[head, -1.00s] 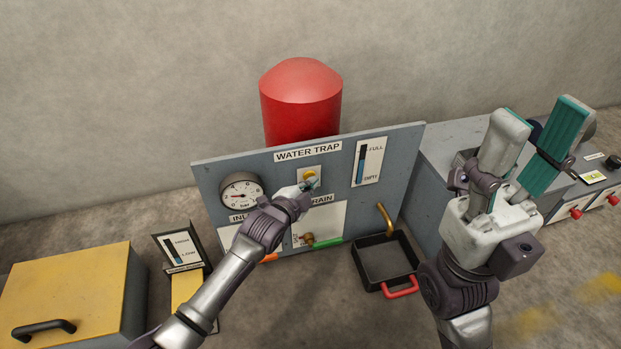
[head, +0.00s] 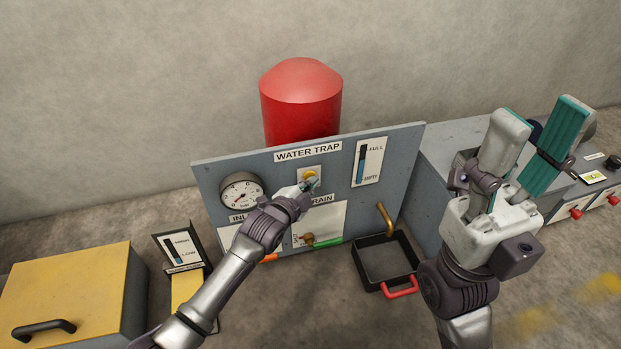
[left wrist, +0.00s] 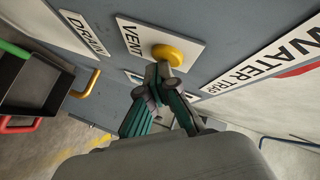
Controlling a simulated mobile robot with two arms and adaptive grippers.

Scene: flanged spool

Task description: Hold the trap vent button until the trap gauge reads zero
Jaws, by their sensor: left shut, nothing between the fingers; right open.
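The yellow vent button (head: 309,174) sits on a white plate under the WATER TRAP label; in the left wrist view it is the round yellow cap (left wrist: 170,53) beside the word VENT. My left gripper (head: 309,185) is shut and empty, its fingertips (left wrist: 164,72) against the button's near edge, partly covering it. The trap gauge (head: 241,190) is a white round dial at the panel's left; its needle points to the lower left, near the low end, too small to read exactly. My right gripper (head: 540,125) is open and empty, raised at the right, away from the panel.
A red tank (head: 301,105) stands behind the grey panel (head: 215,165). A FULL/EMPTY level strip (head: 368,162) is right of the button. Below are a brass spout (head: 384,218) and a black tray (head: 362,244) with a red handle. A yellow-topped box (head: 65,290) stands at left.

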